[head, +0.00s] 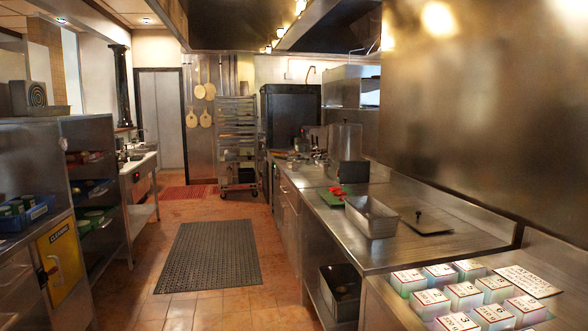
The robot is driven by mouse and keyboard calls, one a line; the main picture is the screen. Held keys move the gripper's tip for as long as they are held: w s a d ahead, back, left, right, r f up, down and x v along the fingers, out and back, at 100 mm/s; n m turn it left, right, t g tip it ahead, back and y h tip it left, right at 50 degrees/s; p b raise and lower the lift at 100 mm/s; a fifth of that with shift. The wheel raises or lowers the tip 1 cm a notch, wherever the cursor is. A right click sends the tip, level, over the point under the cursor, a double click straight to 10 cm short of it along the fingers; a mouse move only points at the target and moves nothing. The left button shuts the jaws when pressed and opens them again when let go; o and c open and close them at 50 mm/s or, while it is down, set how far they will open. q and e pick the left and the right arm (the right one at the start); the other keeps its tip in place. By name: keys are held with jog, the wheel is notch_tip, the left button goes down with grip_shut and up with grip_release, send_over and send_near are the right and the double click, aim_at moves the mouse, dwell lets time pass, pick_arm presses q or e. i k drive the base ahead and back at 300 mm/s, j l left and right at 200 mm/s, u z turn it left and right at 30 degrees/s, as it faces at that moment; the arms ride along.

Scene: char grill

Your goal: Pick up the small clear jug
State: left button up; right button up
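I cannot make out a small clear jug for certain. A tall see-through or shiny shape (346,140) stands on the right-hand steel counter, behind a dark metal box (348,172). It is too small and unclear to tell whether it is a jug. Neither of my grippers is in view.
The steel counter (455,243) runs along the right, with a metal pan (372,216), a flat lid (420,220) and several labelled boxes (432,303) at its near end. A dark floor mat (210,256) lies in the open aisle. A wheeled rack (238,145) stands at the back.

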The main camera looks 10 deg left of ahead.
aim_at(295, 164)
jog(key=i+j+u, duration=0.25)
jog(key=i, duration=0.2)
jog(key=i+u, duration=0.2)
jog(key=i, duration=0.25)
jog(key=i+u, duration=0.15)
jog(key=i, duration=3.6)
